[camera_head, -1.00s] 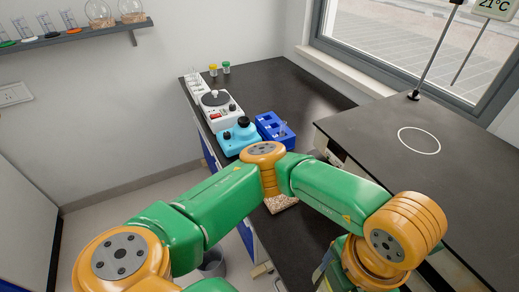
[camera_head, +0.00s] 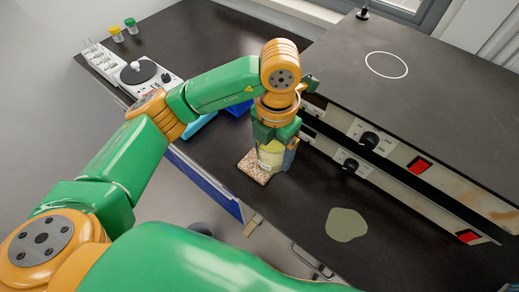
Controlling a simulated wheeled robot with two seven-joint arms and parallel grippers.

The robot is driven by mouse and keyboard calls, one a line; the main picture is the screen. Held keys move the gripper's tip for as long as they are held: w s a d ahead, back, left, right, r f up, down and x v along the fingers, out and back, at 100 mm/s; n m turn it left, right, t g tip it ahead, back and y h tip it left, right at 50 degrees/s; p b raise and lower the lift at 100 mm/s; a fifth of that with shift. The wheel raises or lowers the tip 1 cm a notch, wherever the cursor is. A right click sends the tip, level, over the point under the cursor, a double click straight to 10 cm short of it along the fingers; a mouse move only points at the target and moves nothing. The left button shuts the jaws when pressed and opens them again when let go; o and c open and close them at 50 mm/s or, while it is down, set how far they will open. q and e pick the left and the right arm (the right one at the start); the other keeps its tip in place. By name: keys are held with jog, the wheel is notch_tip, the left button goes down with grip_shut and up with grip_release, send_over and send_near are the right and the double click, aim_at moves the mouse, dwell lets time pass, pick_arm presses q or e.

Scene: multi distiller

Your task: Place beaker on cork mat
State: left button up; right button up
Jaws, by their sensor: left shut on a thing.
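The beaker (camera_head: 270,158) is a clear vessel with pale yellow contents, upright on the dark bench side of the view. My left gripper (camera_head: 275,146) points down and is shut on the beaker, with its fingers at the beaker's sides. The cork mat (camera_head: 252,169) is a small speckled brown square on the bench. The beaker overlaps the mat's right part in the picture. I cannot tell whether its base touches the mat or hangs above it. My right gripper is not in view.
A black-topped unit with a white ring (camera_head: 386,65) and front knobs (camera_head: 369,140) stands right of the beaker. A grey-green flat patch (camera_head: 346,225) lies on the bench in front. A white stirrer-like device (camera_head: 140,76) and two small capped jars (camera_head: 122,32) are at the back left.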

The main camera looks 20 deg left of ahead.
pick_arm(q)
jog(key=w+a+f, duration=0.2)
jog(key=f, duration=0.1)
jog(key=w+a+f, duration=0.1)
jog(key=f, duration=0.1)
jog(key=shift+w+a+f, duration=0.2)
jog(key=shift+a+f, duration=0.05)
jog(key=f, duration=0.1)
jog(key=f+p, duration=0.1)
jog(key=f, duration=0.1)
jog(key=shift+w+a+f, duration=0.2)
jog(key=shift+f, duration=0.4)
jog(key=o, duration=1.4)
jog(key=shift+r, duration=0.25)
notch_tip(320, 180, up, 12)
jog(key=shift+b, duration=0.45)
